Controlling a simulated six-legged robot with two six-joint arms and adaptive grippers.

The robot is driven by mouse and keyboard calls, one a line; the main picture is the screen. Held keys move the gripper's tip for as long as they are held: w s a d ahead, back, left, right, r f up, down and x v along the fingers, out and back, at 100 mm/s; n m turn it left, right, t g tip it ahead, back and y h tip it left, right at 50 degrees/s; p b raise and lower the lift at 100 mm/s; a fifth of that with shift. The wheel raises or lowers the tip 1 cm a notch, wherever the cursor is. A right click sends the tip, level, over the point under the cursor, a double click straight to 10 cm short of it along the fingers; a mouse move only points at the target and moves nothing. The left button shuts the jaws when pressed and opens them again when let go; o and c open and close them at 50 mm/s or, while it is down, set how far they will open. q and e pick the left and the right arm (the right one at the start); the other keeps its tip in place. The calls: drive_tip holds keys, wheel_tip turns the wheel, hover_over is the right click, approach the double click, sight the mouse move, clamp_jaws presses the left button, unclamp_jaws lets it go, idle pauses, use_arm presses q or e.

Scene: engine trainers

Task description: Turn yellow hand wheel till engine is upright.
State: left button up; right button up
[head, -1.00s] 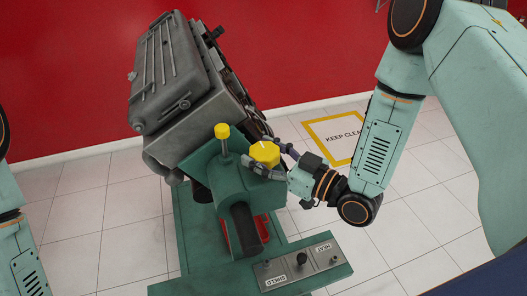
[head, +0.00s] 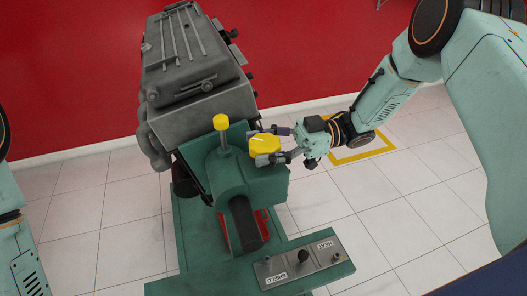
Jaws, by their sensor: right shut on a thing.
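The yellow hand wheel (head: 264,144) sits on the right side of the green gearbox on the engine stand (head: 240,186). My right gripper (head: 272,143) is shut on the wheel, with one finger along its top and one along its lower right. The grey engine (head: 195,75) is mounted behind the gearbox, its ribbed cover facing up, and it leans slightly to the left. A yellow-topped knob (head: 221,123) stands on a post left of the wheel. My left gripper is not in view; only part of my left arm shows at the left edge.
A control panel (head: 298,264) with a black knob and small labels lies on the stand's front. A yellow-bordered floor marking (head: 365,152) is partly behind my right arm. Tiled floor is open on both sides, and a red wall stands behind.

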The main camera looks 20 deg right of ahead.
sight(264, 142)
drive_tip(key=n+g+b, duration=0.2)
drive_tip(key=g, duration=0.1)
drive_tip(key=n+g+b, duration=0.1)
drive_tip(key=g, duration=0.1)
drive_tip(key=shift+f+h, duration=0.3)
drive_tip(key=shift+s+r+n+g+h+b, duration=0.15)
drive_tip(key=shift+n+g+h+b, duration=0.65)
drive_tip(key=shift+n+g+b, duration=0.9)
drive_tip(key=shift+m, duration=0.3)
drive_tip(key=o, duration=1.2)
drive_tip(key=shift+a+r, duration=0.1)
drive_tip(key=shift+r, duration=0.05)
wheel_tip(264, 142, up, 10)
drive_tip(key=shift+f, duration=0.1)
